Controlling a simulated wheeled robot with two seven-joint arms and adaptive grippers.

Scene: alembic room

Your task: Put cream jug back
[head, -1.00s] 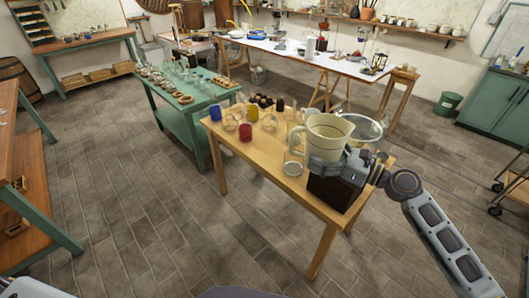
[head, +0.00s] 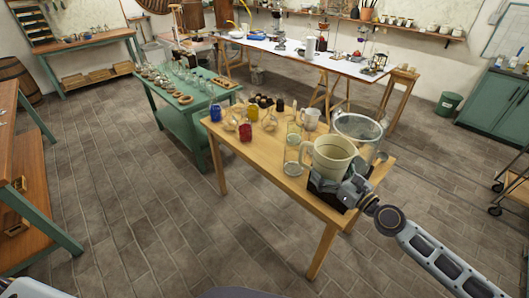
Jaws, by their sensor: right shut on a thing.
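The large cream jug (head: 331,153) is upright at the near right end of the wooden table, its handle to the left. My right gripper (head: 345,181) is shut on the jug's near right side, low on its body. A dark block-like thing (head: 318,187) shows under and beside the jug and gripper, mostly hidden by them. I cannot tell whether the jug's base touches it. My left gripper is not in view.
A clear glass jar (head: 292,156) stands left of the jug, a glass bowl (head: 357,127) behind right, and a smaller white jug (head: 310,118) behind. Coloured jars, including a red one (head: 245,132), stand farther left. The wooden table's (head: 262,160) near left part is bare.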

